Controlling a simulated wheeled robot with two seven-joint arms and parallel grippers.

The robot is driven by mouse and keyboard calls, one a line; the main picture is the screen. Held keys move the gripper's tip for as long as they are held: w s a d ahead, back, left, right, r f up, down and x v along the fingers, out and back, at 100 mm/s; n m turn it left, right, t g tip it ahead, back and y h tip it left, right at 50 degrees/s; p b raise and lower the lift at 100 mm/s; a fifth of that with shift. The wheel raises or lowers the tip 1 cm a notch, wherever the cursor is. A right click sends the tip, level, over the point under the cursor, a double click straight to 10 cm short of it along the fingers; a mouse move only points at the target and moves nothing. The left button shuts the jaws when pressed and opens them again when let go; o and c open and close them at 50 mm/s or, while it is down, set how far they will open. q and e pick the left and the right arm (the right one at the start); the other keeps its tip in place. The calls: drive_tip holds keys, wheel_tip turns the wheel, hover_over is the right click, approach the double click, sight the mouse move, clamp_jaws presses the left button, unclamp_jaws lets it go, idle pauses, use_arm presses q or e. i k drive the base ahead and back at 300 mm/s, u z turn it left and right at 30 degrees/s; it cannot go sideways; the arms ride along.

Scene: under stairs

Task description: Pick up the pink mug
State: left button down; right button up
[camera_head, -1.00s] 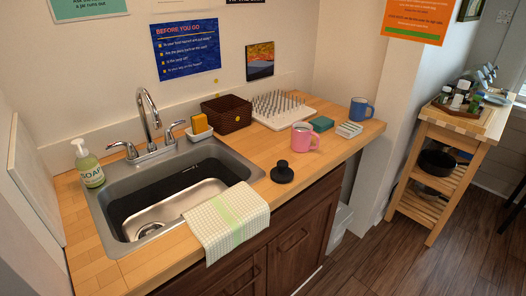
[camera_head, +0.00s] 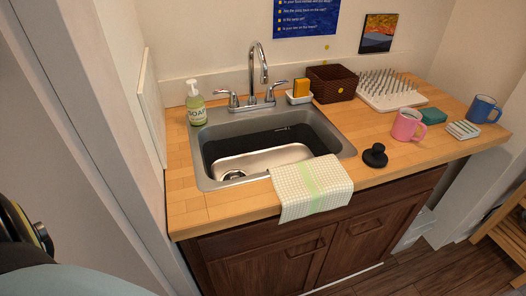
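The pink mug (camera_head: 406,125) stands upright on the wooden counter (camera_head: 430,151), to the right of the sink. Its handle points right. A black round stopper-like object (camera_head: 375,156) sits in front of it to the left, and a teal sponge-like block (camera_head: 433,115) is close behind it to the right. Neither of my grippers shows in the head view. A dark rounded part at the lower left edge seems to be mine.
The sink (camera_head: 225,134) has a faucet, with a soap bottle (camera_head: 196,104) at its left. A checked towel (camera_head: 310,186) hangs over the front edge. A drying rack (camera_head: 392,92), brown basket (camera_head: 332,83), blue mug (camera_head: 481,109) and striped stack (camera_head: 463,130) share the counter.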

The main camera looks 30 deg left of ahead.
sight(407, 121)
drive_tip(key=z, duration=1.35)
drive_tip(key=i, duration=2.45)
drive_tip(key=u, duration=3.45)
